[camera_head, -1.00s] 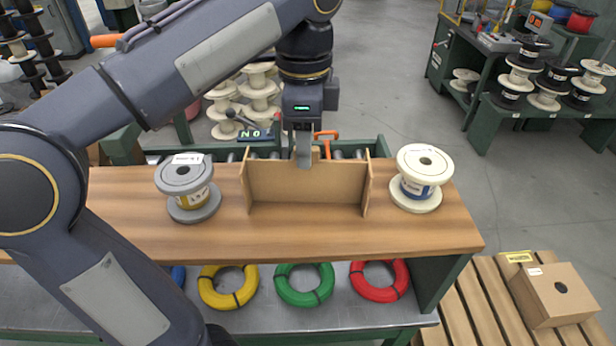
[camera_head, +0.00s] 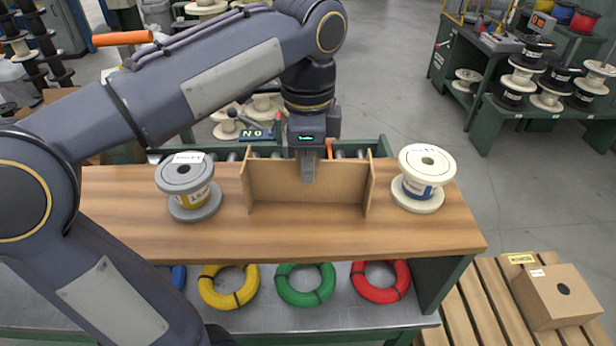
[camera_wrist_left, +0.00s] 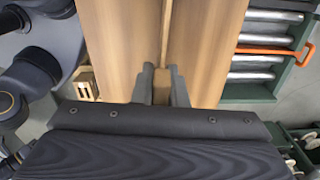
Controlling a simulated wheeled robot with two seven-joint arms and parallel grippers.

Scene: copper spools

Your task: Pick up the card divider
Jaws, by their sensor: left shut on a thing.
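The card divider (camera_head: 275,186) is a brown upright panel with a short wing at each end, standing on the wooden bench top between two spools. My left gripper (camera_head: 309,176) comes down from above and is shut on the panel's top edge, a little right of its middle. In the left wrist view the two fingers (camera_wrist_left: 161,88) have the panel's edge between them. The divider's lower edge appears to be on the bench top. My right gripper is not in view.
A grey spool (camera_head: 186,185) stands left of the divider and a cream spool (camera_head: 422,180) right of it. Yellow (camera_head: 206,291), green (camera_head: 281,291) and red (camera_head: 356,287) coils lie on the lower shelf. A roller track (camera_head: 377,151) runs behind the bench top.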

